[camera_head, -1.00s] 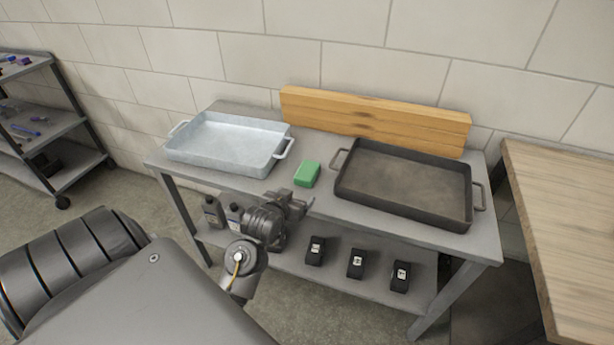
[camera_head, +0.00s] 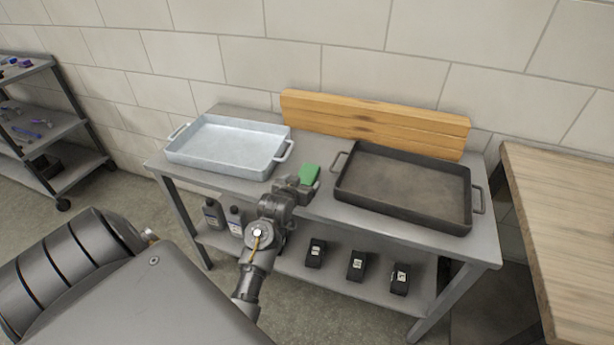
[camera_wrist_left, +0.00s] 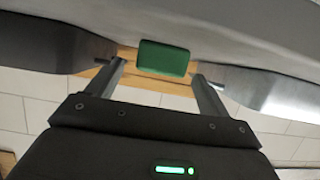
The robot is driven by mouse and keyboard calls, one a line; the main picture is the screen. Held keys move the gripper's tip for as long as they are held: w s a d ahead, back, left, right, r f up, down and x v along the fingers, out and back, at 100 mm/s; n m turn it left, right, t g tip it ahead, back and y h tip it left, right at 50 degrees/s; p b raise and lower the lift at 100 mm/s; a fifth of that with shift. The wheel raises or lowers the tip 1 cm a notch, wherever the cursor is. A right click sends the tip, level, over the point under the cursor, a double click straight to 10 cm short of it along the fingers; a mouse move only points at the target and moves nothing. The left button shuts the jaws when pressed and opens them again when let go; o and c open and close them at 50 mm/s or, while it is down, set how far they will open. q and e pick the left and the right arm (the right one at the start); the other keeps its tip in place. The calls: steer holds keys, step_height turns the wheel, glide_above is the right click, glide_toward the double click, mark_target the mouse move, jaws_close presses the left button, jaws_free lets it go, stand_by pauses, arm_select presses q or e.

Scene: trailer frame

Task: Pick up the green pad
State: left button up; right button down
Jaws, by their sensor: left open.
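The green pad (camera_head: 309,174) lies on the grey table between the two trays. In the left wrist view the pad (camera_wrist_left: 163,58) sits between and just beyond the tips of the two fingers. My left gripper (camera_head: 300,186) is open at the near side of the pad and hides part of its front edge. The gripper also shows in the left wrist view (camera_wrist_left: 158,72), its fingers apart with a gap on each side of the pad. My right gripper is not in view.
A pale metal tray (camera_head: 192,157) stands left of the pad and a dark tray (camera_head: 400,188) right. Wooden boards (camera_head: 375,120) stand behind. The lower shelf (camera_head: 330,275) holds bottles and several black boxes. A wooden table (camera_head: 570,220) is at right, a cart (camera_head: 75,165) at left.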

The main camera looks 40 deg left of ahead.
mark_target(304, 180)
arm_select(q)
steer(key=x, duration=0.3)
steer(key=shift+w+a+f, duration=0.1)
steer(key=shift+w+a, duration=0.05)
steer(key=shift+w, duration=0.2)
steer(key=c, duration=1.1)
steer(key=shift+o, duration=0.2)
